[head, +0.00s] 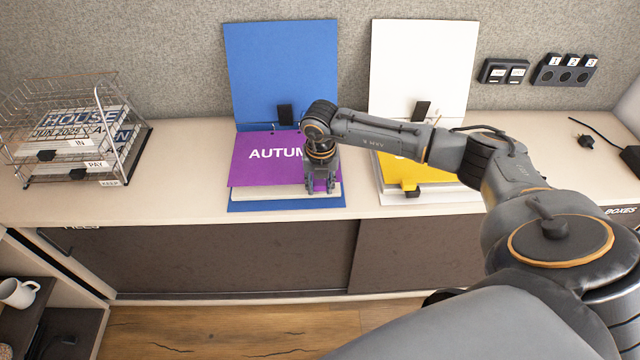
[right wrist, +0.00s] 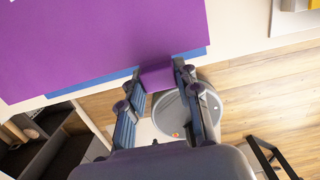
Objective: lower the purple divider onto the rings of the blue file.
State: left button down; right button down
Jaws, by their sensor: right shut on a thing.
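The blue file (head: 280,62) lies open on the counter with its blue cover standing up at the back. A strip of its base (head: 275,207) shows at the front, below a white paper stack (head: 270,193). The purple divider (head: 255,172), lettered "AUTUM…", is over the stack. My right gripper (head: 322,188) is shut on its front right part. In the right wrist view a purple tab (right wrist: 157,77) is between the fingers, and a blue edge (right wrist: 80,85) shows past the divider. My left gripper is out of view.
A white file (head: 420,65) with a yellow divider (head: 405,168) stands open to the right, behind my right arm. A wire letter rack (head: 75,130) is at the left. Sockets (head: 565,70) are on the wall. Bare counter lies between rack and blue file.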

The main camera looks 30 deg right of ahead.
jog(key=shift+f+b, duration=1.6)
jog(key=shift+f, duration=0.6)
jog(key=c, duration=0.9)
grip_release()
jog(key=shift+o, duration=0.2)
jog(key=shift+r, duration=0.2)
notch_tip(320, 180, up, 12)
jog(key=shift+s+a+f, duration=0.2)
jog(key=shift+s+a, duration=0.05)
jog(key=shift+s, duration=0.2)
jog(key=shift+a, duration=0.1)
